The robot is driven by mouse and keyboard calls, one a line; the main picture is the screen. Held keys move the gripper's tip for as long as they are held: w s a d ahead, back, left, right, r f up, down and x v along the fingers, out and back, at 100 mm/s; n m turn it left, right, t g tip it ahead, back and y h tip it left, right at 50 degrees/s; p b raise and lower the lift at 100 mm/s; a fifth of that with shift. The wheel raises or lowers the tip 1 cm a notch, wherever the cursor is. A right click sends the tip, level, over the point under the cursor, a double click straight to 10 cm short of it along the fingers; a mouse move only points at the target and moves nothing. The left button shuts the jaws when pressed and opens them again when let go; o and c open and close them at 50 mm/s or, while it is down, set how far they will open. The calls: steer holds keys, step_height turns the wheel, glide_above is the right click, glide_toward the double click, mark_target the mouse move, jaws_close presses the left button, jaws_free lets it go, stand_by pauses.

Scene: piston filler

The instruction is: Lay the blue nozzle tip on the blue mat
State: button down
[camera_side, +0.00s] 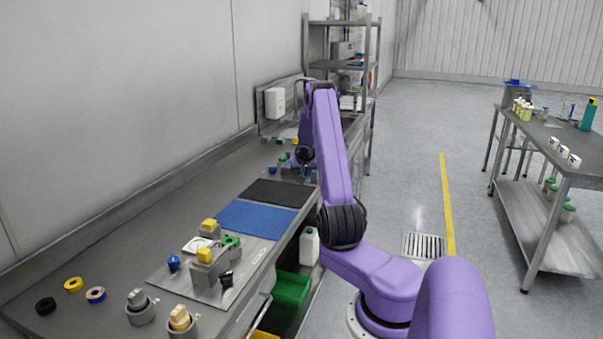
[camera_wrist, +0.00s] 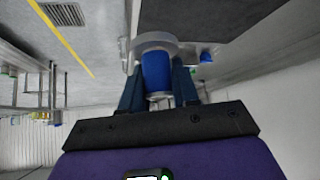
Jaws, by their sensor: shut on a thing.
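My gripper (camera_side: 304,162) hangs over the far part of the bench, beyond the blue mat. In the wrist view my gripper's fingers (camera_wrist: 158,90) are shut on the blue nozzle tip (camera_wrist: 156,72), one finger on each side. It has a blue body, a wide grey ring at its far end and a pale end near me. The held piece is too small to make out in the side view. The blue mat (camera_side: 254,218) lies flat and bare mid-bench, nearer the side camera than my gripper.
A black mat (camera_side: 278,193) lies between the blue mat and my gripper. A metal plate (camera_side: 228,290) with yellow-topped parts and a blue bulb-shaped piece (camera_side: 173,262) is on the near side. Coloured rings (camera_side: 74,284) lie front left. A shelf rack (camera_side: 342,65) stands behind.

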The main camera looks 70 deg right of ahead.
mark_target(306, 175)
steer(key=a, duration=0.1)
steer(key=s+a+r, duration=0.2)
steer(key=shift+s+a, duration=0.2)
steer(key=shift+a, duration=0.05)
steer(key=shift+a+r, duration=0.15)
steer(key=shift+a, duration=0.25)
steer(key=w+a+n+t+y, duration=0.35)
steer(key=w+a+n, duration=0.3)
steer(key=a, duration=0.35)
steer(key=w+a+n+t+y, duration=0.2)
steer(key=w+a+n+y, duration=0.35)
steer(key=a, duration=0.55)
steer(key=shift+n+h, duration=0.6)
steer(key=shift+n, duration=0.3)
steer(key=w+d+f, duration=0.2)
steer(key=w+f, duration=0.1)
steer(key=w, duration=0.1)
steer(key=w+d+f, duration=0.5)
steer(key=w+f, duration=0.1)
steer(key=w, duration=0.1)
steer(key=shift+w+d+f, duration=0.1)
steer(key=shift+w+d, duration=0.05)
steer(key=shift+w, duration=0.2)
steer(key=shift+w+d+f, duration=0.1)
steer(key=shift+w+f, duration=0.1)
steer(key=shift+f, duration=1.55)
steer(key=shift+f, duration=0.1)
